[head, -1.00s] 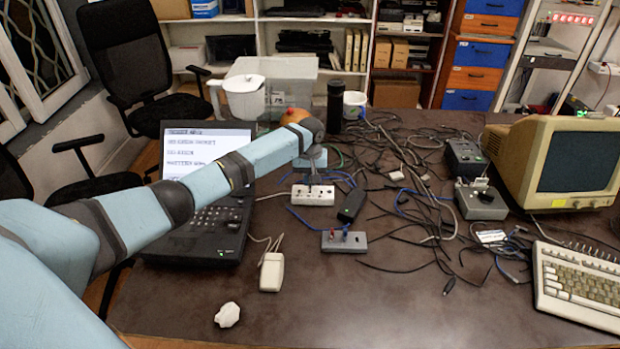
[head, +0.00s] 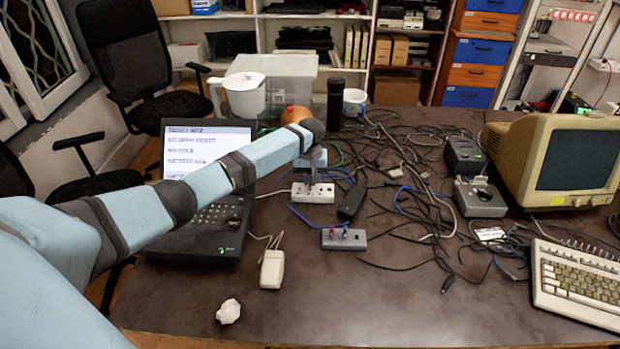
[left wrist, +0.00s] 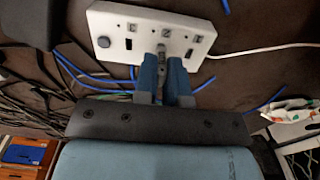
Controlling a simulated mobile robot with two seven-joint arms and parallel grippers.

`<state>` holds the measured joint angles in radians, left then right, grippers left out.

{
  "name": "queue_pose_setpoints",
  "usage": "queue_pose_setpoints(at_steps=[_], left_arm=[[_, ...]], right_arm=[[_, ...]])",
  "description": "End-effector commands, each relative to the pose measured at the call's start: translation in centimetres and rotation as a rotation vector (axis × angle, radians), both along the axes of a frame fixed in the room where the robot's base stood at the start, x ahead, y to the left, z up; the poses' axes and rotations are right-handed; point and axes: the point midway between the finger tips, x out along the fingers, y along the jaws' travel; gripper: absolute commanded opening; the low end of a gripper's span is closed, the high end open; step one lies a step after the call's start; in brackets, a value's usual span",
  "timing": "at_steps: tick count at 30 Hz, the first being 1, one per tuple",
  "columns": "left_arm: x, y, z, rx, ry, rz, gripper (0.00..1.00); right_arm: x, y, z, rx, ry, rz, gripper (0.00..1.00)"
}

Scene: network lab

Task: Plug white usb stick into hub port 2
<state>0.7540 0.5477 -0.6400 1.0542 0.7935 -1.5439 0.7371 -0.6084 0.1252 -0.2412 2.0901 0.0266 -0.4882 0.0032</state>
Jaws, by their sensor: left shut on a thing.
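The fingers hide most of the stick. I cannot tell which port it is at or how deep it sits. My right gripper is out of view.
A grey box (head: 343,239) with red and blue plugs lies in front of the hub. A dark adapter (head: 351,203) lies close to its right. Tangled cables (head: 410,190) cover the desk to the right. A mouse (head: 272,269) and crumpled paper (head: 228,311) lie nearer; the front middle is clear.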

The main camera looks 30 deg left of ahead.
Motion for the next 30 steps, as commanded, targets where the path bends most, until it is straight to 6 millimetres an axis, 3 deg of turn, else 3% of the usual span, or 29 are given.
queue_pose_setpoints(at_steps=[17, 18, 21, 30], left_arm=[[0.0, 0.0, -0.72, -0.001, -0.001, 0.0, 0.0], [0.01, 0.01, -0.73, -0.001, -0.001, 0.0, 0.17], [0.01, 0.01, -0.73, 0.0, 0.0, 0.0, 0.4], [0.01, 0.01, -0.72, 0.0, 0.0, 0.0, 0.4]], right_arm=[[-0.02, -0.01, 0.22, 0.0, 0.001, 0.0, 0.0], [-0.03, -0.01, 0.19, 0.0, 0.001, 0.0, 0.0], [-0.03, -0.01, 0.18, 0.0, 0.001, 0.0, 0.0], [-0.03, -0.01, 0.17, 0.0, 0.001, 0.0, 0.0]])
